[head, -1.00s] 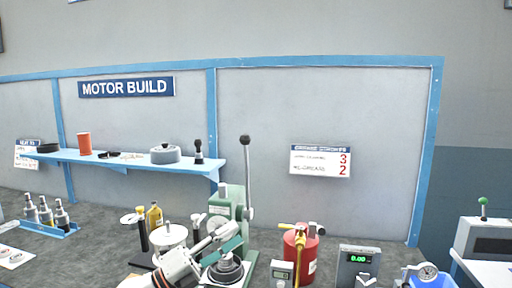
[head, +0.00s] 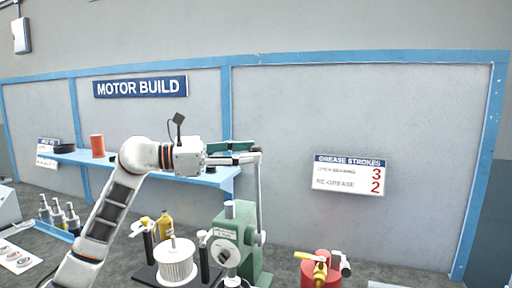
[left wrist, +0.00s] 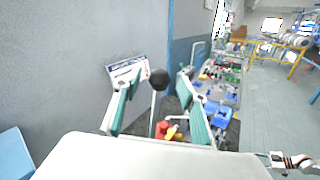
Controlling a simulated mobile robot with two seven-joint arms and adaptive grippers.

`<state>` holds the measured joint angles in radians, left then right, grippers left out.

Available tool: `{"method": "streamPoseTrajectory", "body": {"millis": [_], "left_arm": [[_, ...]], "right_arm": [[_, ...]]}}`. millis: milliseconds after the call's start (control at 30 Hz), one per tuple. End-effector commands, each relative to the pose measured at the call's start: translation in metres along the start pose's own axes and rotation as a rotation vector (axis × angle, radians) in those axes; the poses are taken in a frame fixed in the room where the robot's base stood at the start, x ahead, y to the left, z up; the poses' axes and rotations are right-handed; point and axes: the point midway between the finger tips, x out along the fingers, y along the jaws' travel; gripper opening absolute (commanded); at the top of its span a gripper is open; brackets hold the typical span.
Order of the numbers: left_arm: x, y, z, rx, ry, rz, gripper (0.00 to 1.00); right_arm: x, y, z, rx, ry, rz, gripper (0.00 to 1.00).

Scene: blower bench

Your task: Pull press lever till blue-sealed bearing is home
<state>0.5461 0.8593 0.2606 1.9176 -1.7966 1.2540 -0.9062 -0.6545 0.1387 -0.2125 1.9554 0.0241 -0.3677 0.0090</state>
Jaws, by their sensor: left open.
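The green press (head: 228,238) stands at the lower middle of the head view, its lever (head: 260,205) rising nearly upright on its right side. My left gripper (head: 248,154) is open at the lever's top end, reaching in from the left. In the left wrist view the black lever knob (left wrist: 159,79) shows between the two spread fingers, apart from both in the picture; I cannot tell how deep it sits. The head view does not show the knob clearly. The blue-sealed bearing cannot be made out; the press's lower end is cut off by the frame. A white arm part, probably my right arm, shows at the wrist view's lower right.
A white spool (head: 176,262) and a yellow bottle (head: 165,224) stand left of the press. A red canister (head: 318,270) with a yellow handle stands to its right. The blue shelf (head: 205,178) is behind my left arm. The back panel carries a grease strokes sign (head: 349,176).

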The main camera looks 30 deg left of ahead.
Motion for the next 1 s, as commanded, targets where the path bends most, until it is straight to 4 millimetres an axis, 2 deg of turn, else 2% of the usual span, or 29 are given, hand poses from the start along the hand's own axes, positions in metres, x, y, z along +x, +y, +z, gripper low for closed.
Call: {"method": "streamPoseTrajectory", "body": {"millis": [200,533,700,1000], "left_arm": [[0.021,0.0,0.001,-0.002,-0.001,0.0,0.42],[0.025,0.0,-0.001,-0.003,0.0,-0.001,0.42],[0.025,0.0,-0.001,-0.002,0.0,-0.001,0.0],[0.025,-0.001,-0.002,0.006,-0.005,0.0,0.0]], "right_arm": [[-0.004,0.003,-0.014,-0.001,0.012,0.002,0.4],[-0.004,0.003,-0.017,-0.001,0.018,0.004,0.4],[-0.004,0.003,-0.016,-0.002,0.015,0.003,0.4],[-0.001,0.002,-0.01,-0.002,0.011,0.002,0.4]]}}
